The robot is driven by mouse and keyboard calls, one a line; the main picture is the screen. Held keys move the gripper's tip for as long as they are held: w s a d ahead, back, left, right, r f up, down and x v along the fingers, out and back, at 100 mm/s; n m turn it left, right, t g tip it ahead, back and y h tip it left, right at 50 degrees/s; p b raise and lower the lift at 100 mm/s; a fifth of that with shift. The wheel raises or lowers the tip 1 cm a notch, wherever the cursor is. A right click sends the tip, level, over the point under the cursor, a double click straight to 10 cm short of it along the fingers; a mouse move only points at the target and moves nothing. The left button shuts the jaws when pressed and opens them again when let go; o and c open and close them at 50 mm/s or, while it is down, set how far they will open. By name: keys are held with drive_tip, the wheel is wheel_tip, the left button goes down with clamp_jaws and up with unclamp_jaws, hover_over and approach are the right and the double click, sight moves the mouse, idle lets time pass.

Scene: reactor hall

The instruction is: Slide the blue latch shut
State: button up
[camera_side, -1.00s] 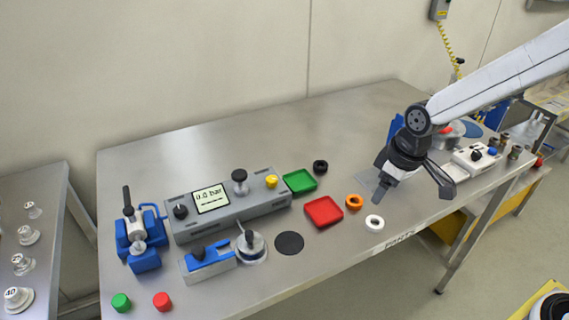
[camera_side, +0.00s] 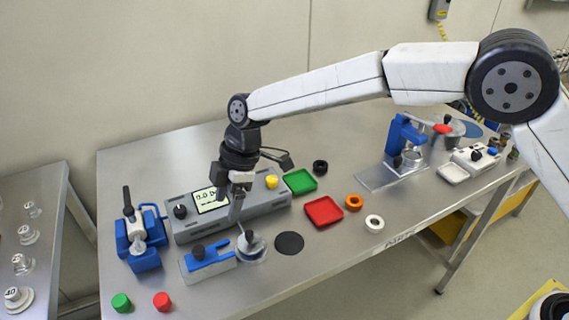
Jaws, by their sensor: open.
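The blue latch (camera_side: 215,260) is a blue bar with a black knob on a flat grey base near the front edge of the table. A round silver piece (camera_side: 252,255) with a thin upright pin stands at its right end. I cannot tell from this view how far the bar is slid. My gripper (camera_side: 236,218) points down above and just behind the round piece, right of the latch knob. It is open and looks empty. Its fingers look apart from the latch, though the exact gap is hard to judge.
A grey console (camera_side: 265,203) with a display lies behind the latch, partly hidden by my gripper. A blue clamp (camera_side: 145,260) stands at left. Green and red buttons (camera_side: 162,301) are in front. A black disc (camera_side: 289,243) and red tray (camera_side: 323,211) lie at right.

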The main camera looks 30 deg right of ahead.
drive_tip(key=n, duration=0.2)
approach(199, 248)
drive_tip(key=f, duration=0.1)
drive_tip(key=shift+w+a+f+g, duration=0.1)
drive_tip(key=shift+a+g, duration=0.05)
drive_tip(key=shift+g, duration=0.15)
drive_tip(key=shift+f, duration=0.15)
drive_tip(key=shift+x, duration=3.75)
drive_tip(key=shift+a, duration=0.15)
clamp_jaws()
